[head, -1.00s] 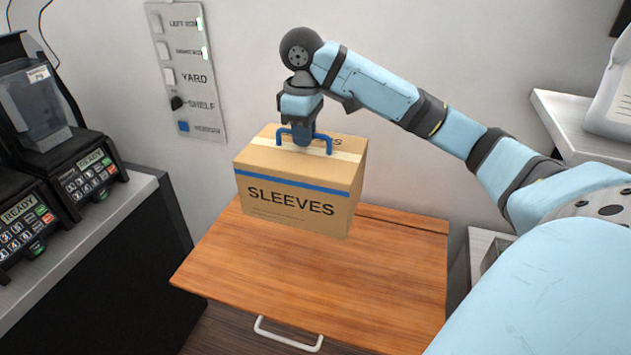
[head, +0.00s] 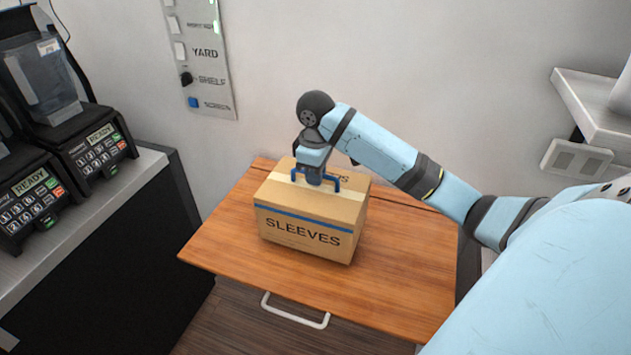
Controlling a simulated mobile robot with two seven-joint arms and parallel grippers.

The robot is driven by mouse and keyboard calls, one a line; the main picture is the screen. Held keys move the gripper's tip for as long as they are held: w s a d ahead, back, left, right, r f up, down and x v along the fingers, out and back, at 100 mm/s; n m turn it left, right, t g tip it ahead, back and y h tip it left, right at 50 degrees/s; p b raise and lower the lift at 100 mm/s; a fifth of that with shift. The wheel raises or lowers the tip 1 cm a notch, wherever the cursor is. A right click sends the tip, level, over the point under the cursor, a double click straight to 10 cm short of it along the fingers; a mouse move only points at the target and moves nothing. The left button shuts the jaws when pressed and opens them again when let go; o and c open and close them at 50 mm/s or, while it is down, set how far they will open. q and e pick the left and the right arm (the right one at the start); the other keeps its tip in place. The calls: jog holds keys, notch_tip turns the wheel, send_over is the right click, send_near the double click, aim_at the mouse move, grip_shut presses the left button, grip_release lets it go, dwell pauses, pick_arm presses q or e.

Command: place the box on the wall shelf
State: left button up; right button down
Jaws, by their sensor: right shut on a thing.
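The box (head: 308,222) is a brown carton with a blue stripe and the word SLEEVES, with a blue handle (head: 333,181) on top. My right gripper (head: 314,181) comes down from above and is shut on the handle. The box is upright over the middle of the wooden wall shelf (head: 405,290), at or very near its surface; I cannot tell if its base touches. The box hides part of the shelf's back half. My left gripper is not in view.
A counter (head: 75,245) with black machines (head: 95,165) and keypads stands at the left. A switch panel (head: 203,60) hangs on the wall behind. A white handle (head: 295,311) is at the shelf's front edge. A pale ledge (head: 595,110) juts out at the right.

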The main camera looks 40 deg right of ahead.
jog(key=shift+f, duration=1.2)
jog(key=c, duration=1.2)
grip_release()
jog(key=shift+f, duration=0.1)
notch_tip(320, 180, up, 12)
jog(key=shift+r+p, duration=0.1)
jog(key=shift+p, duration=0.4)
